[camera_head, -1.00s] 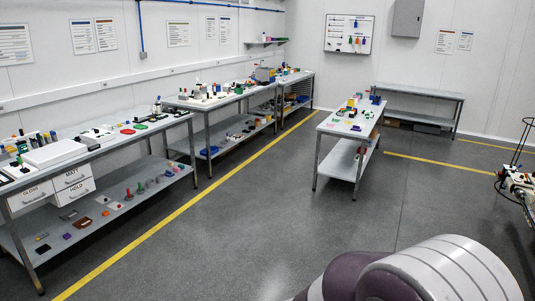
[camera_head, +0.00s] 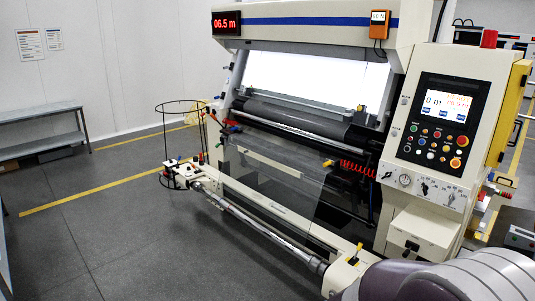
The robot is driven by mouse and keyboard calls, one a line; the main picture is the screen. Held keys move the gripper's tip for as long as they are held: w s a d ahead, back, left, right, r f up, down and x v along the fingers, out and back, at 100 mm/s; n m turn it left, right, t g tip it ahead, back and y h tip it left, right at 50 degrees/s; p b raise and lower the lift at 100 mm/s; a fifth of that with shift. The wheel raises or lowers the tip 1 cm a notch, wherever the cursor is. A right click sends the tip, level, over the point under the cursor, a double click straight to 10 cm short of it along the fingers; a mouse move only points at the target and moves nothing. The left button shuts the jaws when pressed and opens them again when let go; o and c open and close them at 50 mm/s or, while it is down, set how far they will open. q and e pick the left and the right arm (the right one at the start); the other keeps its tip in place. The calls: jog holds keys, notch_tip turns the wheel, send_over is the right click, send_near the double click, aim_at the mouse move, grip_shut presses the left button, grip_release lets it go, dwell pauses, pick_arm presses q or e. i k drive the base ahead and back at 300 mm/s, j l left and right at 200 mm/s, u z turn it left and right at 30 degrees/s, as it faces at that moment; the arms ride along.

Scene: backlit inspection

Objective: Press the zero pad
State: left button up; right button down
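The control panel (camera_head: 436,125) of a large cream inspection machine is on the right. Its lit screen (camera_head: 445,97) shows "0 m" on the left, red figures on the right, and a row of small blue pads (camera_head: 443,109) along its bottom. The pad labels are too small to read, so I cannot tell which one is the zero pad. Several coloured round buttons (camera_head: 432,144) sit below the screen. Neither gripper is in view. Only a rounded grey and purple link of my own arm shows at the bottom right, below the panel.
The machine's lit window (camera_head: 315,82) and dark roller (camera_head: 290,116) are left of the panel. A red display (camera_head: 227,23) reads 06.5 m. A long metal bar (camera_head: 255,226) runs along the front. A wire hoop stand (camera_head: 183,135) stands left. Open floor (camera_head: 110,235) lies at front left.

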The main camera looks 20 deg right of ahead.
aim_at(460, 117)
jog(key=i+l+z, duration=0.45)
jog(key=i, duration=0.35)
jog(key=i+z, duration=0.5)
jog(key=i, duration=0.3)
jog(key=i+j+z, duration=0.25)
jog(key=i+z, duration=0.2)
jog(key=i, duration=0.4)
jog(key=i+l+u, duration=0.1)
jog(key=i+l, duration=0.5)
jog(key=l, duration=0.2)
jog(key=i+l+u, duration=0.15)
jog(key=i+l, duration=0.15)
jog(key=l, duration=0.15)
